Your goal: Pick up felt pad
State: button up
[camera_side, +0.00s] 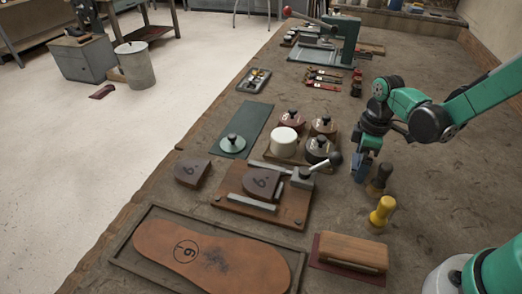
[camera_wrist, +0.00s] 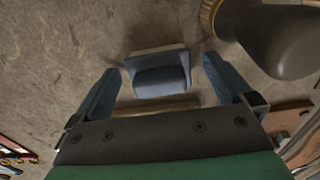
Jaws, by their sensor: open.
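A blue-grey block with a wider, paler top edge (camera_wrist: 158,78), which may be the felt pad, lies on the workbench in the wrist view. My gripper (camera_wrist: 162,66) is open, with one blue finger to the left of the block and one to the right. Gaps show between both fingers and the block. In the side view my gripper (camera_side: 361,168) points down low over the bench, right of the round-lidded pots. I cannot make out the block there, as the fingers seem to cover it.
A dark-handled tool (camera_side: 379,177) stands close beside my gripper; its brass-ringed end (camera_wrist: 212,14) shows in the wrist view. A yellow-handled tool (camera_side: 382,213) and wooden block (camera_side: 352,250) are nearer. A clamp board (camera_side: 262,210) lies left.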

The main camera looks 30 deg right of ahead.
jog(key=c, duration=1.3)
jog(key=shift+o, duration=0.2)
jog(key=shift+r, duration=0.15)
notch_tip(320, 180, up, 20)
